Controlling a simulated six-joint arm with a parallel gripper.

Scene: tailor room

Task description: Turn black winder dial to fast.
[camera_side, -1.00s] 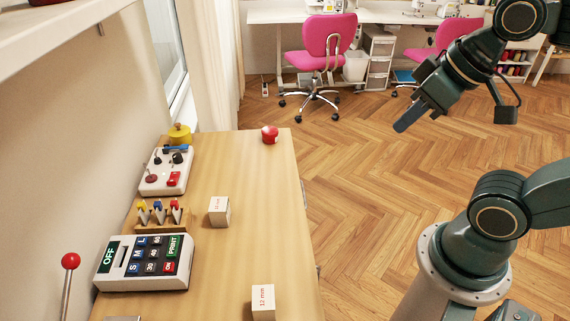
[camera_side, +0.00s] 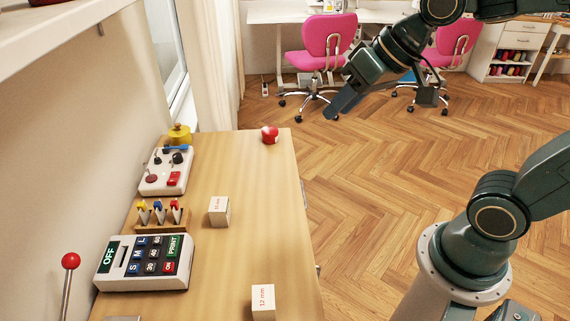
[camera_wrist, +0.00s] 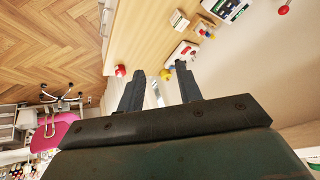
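The black winder dial (camera_side: 178,157) sits on a white control panel (camera_side: 153,186) at the back left of the wooden table. The panel also carries a red button, a dark red knob and a blue part. Its fast mark is too small to read. In the wrist view the panel (camera_wrist: 183,51) is small, beyond my right finger. My gripper (camera_side: 335,113) is in the air over the floor, right of the table's far end and well apart from the dial. In the wrist view my gripper (camera_wrist: 160,86) has its two fingers spread with nothing between them.
The table (camera_side: 250,215) holds a red knob (camera_side: 270,134), a yellow round thing (camera_side: 180,134), a rack of colored tools (camera_side: 160,212), a keypad box (camera_side: 146,263) and two white blocks (camera_side: 219,211) (camera_side: 263,301). A red-tipped lever (camera_side: 69,262) stands at the left. The table's right half is mostly clear.

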